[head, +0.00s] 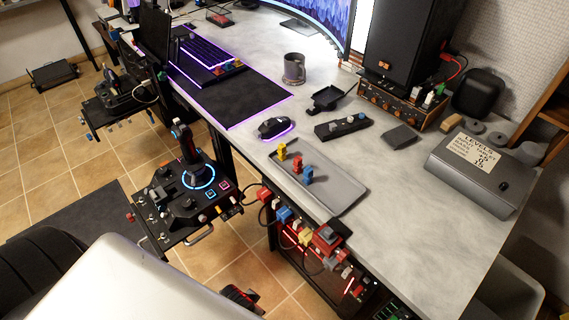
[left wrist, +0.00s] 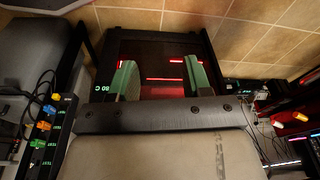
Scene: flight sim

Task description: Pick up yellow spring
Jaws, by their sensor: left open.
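A small yellow piece (head: 282,151), which looks like the yellow spring, stands at the far left end of a grey tray (head: 342,187) on the desk. A red piece (head: 297,165) and a blue piece (head: 308,175) stand beside it in a row. The yellow piece is too small to make out its coils. My left gripper (left wrist: 160,80) is open, with two green fingertips apart and nothing seen between them. It points at a dark panel with red lights. I cannot make out this gripper in the head view. My right gripper is not in view.
A mouse (head: 275,128), a black control strip (head: 341,126) and a mug (head: 294,68) are near the tray. A grey box (head: 481,172) stands at right. A joystick panel (head: 186,190) is left of the desk. The desk's front right is clear.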

